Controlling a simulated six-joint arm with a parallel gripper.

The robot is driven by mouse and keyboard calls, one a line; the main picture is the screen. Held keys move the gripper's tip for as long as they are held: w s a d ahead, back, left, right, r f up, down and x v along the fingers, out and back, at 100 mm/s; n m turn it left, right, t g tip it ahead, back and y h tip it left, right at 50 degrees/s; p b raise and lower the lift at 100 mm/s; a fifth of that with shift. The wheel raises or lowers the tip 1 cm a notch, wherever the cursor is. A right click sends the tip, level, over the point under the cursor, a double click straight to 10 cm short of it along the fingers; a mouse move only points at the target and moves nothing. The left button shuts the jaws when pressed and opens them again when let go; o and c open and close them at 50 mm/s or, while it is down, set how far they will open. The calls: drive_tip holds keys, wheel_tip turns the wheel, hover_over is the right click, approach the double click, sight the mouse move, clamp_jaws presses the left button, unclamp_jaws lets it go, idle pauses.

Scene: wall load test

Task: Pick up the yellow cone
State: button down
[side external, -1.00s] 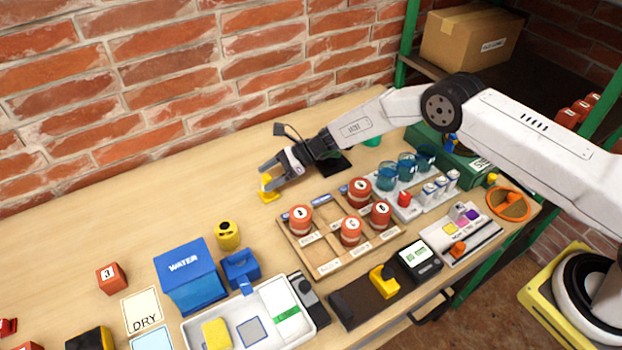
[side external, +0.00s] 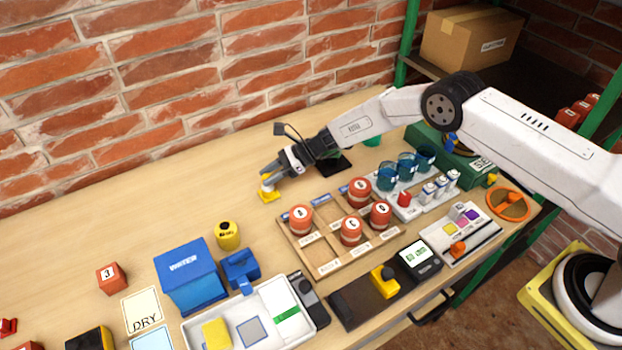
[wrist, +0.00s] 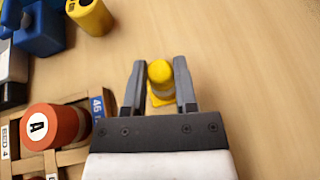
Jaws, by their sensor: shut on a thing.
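The yellow cone (side external: 268,194) has a square base and a pale band, and stands upright on the wooden bench toward the wall. It also shows in the wrist view (wrist: 160,76), between the two fingers. My gripper (side external: 267,182) reaches down at it from the upper right and is shut on its upper part. In the wrist view my gripper (wrist: 160,85) has one finger on each side of the cone. The cone's base appears to be on or very close to the bench; I cannot tell which.
A wooden rack (side external: 329,269) with several red-orange lidded pots stands right of the cone. A yellow container (side external: 228,236), a blue WATER box (side external: 191,276) and a white tray (side external: 317,322) are nearer the camera. The bench left of the cone is clear.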

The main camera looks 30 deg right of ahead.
drive_tip(key=shift+r, duration=0.75)
drive_tip(key=s+d+r, duration=0.2)
drive_tip(key=s+r, duration=0.3)
drive_tip(key=s, duration=0.1)
drive_tip(key=s+d+r, duration=0.2)
drive_tip(key=s+r, duration=0.4)
drive_tip(key=s, duration=0.1)
drive_tip(key=shift+d+r, duration=0.2)
drive_tip(key=shift+d, duration=0.05)
drive_tip(key=shift+s, duration=0.1)
drive_tip(key=shift+d, duration=0.15)
